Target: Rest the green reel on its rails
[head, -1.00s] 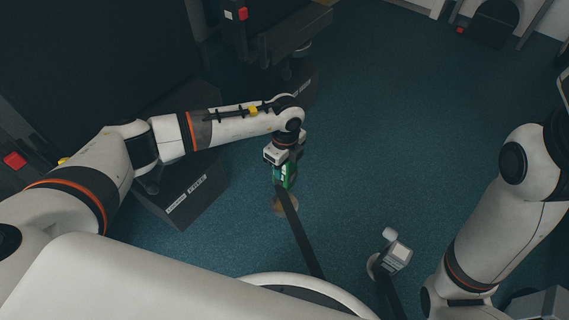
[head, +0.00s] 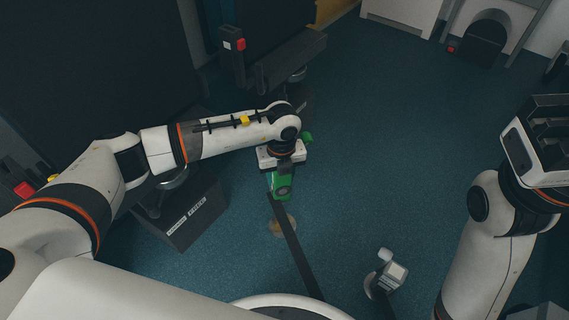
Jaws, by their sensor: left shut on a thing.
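The green reel (head: 281,188) hangs below my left gripper (head: 281,170), near the middle of the head view. My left gripper is shut on it. A small green part (head: 307,138) shows on the far side of the wrist; I cannot tell if it belongs to the reel. A dark strap or bar (head: 295,247) runs from beside the reel down toward the picture's bottom. I cannot make out the rails for certain. My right gripper (head: 545,140) is at the right edge, away from the reel; its fingers are not clear.
A grey device (head: 392,275) stands at lower right with another dark strip. A round brownish disc (head: 283,224) lies on the blue floor below the reel. A dark labelled box (head: 185,212) is at left, a dark seat-like structure (head: 285,62) behind. Floor to the right is open.

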